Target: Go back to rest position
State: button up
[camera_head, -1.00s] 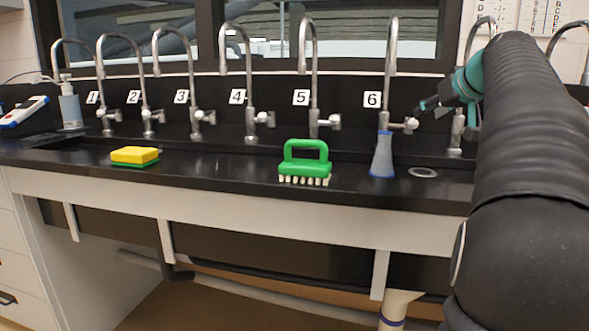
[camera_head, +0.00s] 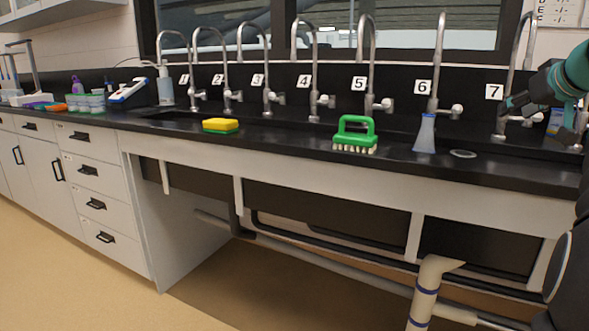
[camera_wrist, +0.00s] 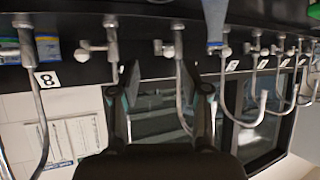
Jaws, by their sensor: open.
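My gripper (camera_head: 536,114) is at the right of the head view, in front of the tap marked 7 (camera_head: 501,124) and above the black counter (camera_head: 300,141). In the wrist view my gripper (camera_wrist: 162,90) shows two spread fingers with nothing between them. The wrist picture is upside down, with taps and the window behind the fingers. Most of my arm is cut off by the right edge of the head view.
A row of numbered taps lines the counter. Drawers (camera_head: 92,187) are at left. Floor (camera_head: 60,270) in front is clear.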

jog(key=shift+g+y, duration=0.6)
jog(key=shift+g, duration=0.1)
jog(key=a+f, duration=0.2)
jog(key=a, duration=0.2)
jog(key=a+f, duration=0.1)
jog(key=a, duration=0.3)
jog(key=a+f, duration=0.2)
jog(key=a, duration=0.2)
jog(key=shift+s+f, duration=0.25)
jog(key=shift+f, duration=0.05)
jog(key=s+a+f+g, duration=0.2)
jog(key=s+a+f, duration=0.5)
jog(key=a+f, duration=0.5)
jog(key=s+a+f+n+g, duration=0.1)
jog(key=s+a+f, duration=0.4)
jog(key=s+f, duration=0.3)
jog(key=s+a+f+g, duration=0.1)
jog(key=s+a+f, duration=0.5)
jog(key=s+f, duration=0.3)
jog(key=shift+a+n+g+y, duration=0.15)
jog(key=shift+n+g+y, duration=0.15)
jog(key=shift+n, duration=0.1)
